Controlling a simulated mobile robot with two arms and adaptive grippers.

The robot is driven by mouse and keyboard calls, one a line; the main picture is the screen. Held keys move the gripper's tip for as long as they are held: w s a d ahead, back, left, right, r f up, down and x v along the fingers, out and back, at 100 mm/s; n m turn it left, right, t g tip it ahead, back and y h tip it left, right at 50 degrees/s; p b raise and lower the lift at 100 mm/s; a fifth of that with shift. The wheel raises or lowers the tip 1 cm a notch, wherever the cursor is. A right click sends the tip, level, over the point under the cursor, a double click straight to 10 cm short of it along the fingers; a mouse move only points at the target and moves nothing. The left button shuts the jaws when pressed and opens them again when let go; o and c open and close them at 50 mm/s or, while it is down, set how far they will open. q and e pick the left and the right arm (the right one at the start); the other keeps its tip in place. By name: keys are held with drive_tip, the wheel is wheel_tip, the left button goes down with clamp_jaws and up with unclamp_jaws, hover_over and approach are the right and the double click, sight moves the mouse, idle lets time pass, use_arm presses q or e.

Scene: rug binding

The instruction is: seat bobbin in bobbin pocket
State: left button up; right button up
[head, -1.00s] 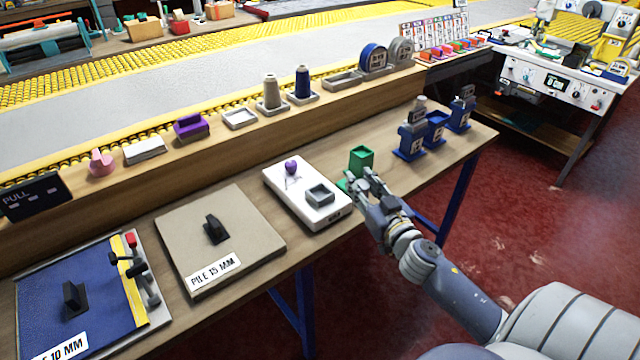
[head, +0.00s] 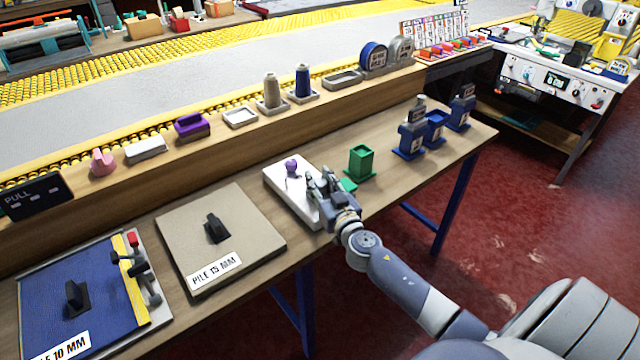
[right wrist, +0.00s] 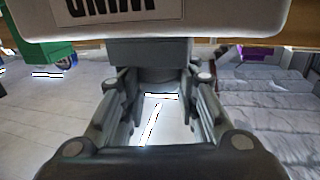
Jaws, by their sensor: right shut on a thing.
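My right gripper (head: 318,186) is over the near end of the white base (head: 300,208) on the bench. In the right wrist view (right wrist: 150,82) its fingers are shut on a grey block (right wrist: 150,52) just by the white base (right wrist: 220,14). The block is mostly hidden in the head view. A small purple rounded piece (head: 291,167) stands on the far part of the base. I cannot make out a bobbin or its pocket for certain. A beige thread cone (head: 270,92) and a blue one (head: 303,80) stand on the rail. My left gripper is not in view.
A green open box (head: 361,162) stands just right of my gripper. Blue holders (head: 411,140) stand farther right. The beige board (head: 245,225) with a black handle lies to the left. A raised wooden rail runs behind the bench.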

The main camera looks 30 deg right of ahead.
drive_tip(key=shift+f, duration=0.3)
drive_tip(key=o, duration=1.1)
drive_tip(key=shift+r, duration=0.1)
drive_tip(key=shift+c, duration=0.2)
